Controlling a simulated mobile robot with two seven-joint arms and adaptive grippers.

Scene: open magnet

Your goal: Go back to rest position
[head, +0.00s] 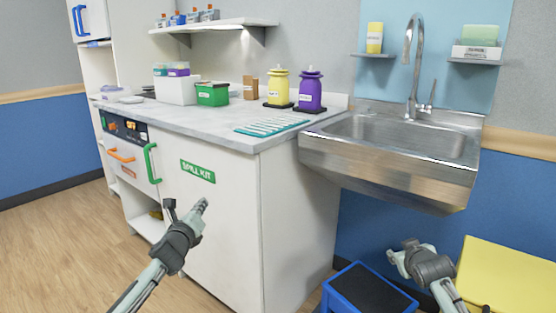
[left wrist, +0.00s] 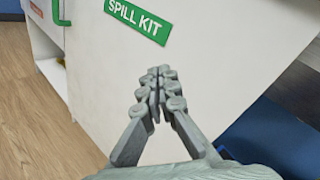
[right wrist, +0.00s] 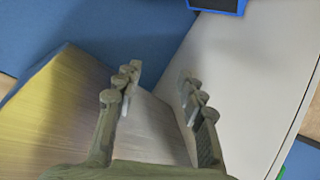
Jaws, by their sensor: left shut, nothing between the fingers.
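My left gripper (head: 201,205) is in front of the white cabinet door, below the green SPILL KIT label (head: 198,171). In the left wrist view its fingers (left wrist: 160,75) are together with nothing between them. The label also shows there at the top (left wrist: 138,18). My right gripper (head: 400,252) is at the lower right in the head view, below the sink and beside the yellow bin. In the right wrist view its fingers (right wrist: 158,88) stand apart with nothing between them. The white cabinet (head: 222,230) appears closed at the SPILL KIT door.
A steel sink (head: 385,170) juts out above my right gripper. A blue step stool (head: 365,290) and a yellow bin (head: 510,280) stand low on the right. Yellow (head: 278,88) and purple (head: 311,92) bottles stand on the counter. The wooden floor (head: 50,230) at left is clear.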

